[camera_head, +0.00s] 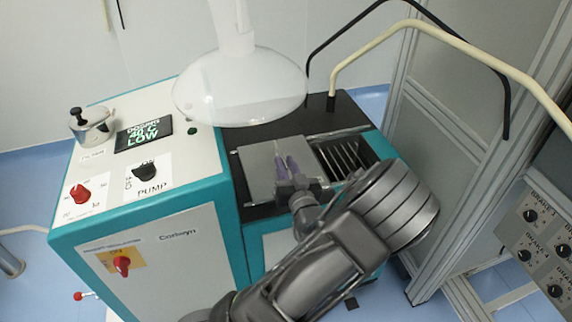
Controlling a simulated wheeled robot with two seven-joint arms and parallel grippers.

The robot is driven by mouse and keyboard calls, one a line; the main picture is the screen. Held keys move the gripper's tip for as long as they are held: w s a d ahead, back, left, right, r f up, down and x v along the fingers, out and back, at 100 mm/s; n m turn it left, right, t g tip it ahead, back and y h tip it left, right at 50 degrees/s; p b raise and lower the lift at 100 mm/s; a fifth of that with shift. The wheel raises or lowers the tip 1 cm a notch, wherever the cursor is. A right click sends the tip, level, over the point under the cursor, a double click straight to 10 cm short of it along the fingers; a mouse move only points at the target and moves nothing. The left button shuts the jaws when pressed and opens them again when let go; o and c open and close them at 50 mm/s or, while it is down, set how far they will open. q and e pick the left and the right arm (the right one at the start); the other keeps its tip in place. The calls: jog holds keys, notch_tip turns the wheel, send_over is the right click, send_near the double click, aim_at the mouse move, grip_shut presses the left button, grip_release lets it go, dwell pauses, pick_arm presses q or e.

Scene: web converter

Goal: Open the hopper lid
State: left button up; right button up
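A flat grey square plate (257,168), which looks like the hopper lid, lies level on the dark top of the teal and white machine. My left gripper (286,163) is over the right part of this plate, its two purple fingers pointing away from me. The fingers are close together, and the wrist hides their base and the plate's near right corner. I cannot tell whether they touch the plate or hold anything. My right gripper is not in view.
A finned opening (345,157) is right of the plate, partly behind my arm. A white lamp-like dome (240,88) hangs above the machine. A display (144,134), a pump knob (145,171) and a silver pot (90,128) are on the left. Bent hoses and a grey cabinet stand right.

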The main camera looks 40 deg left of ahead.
pick_arm(q)
jog(key=shift+o, duration=1.1)
jog(key=v, duration=0.8)
jog(key=shift+w, duration=0.1)
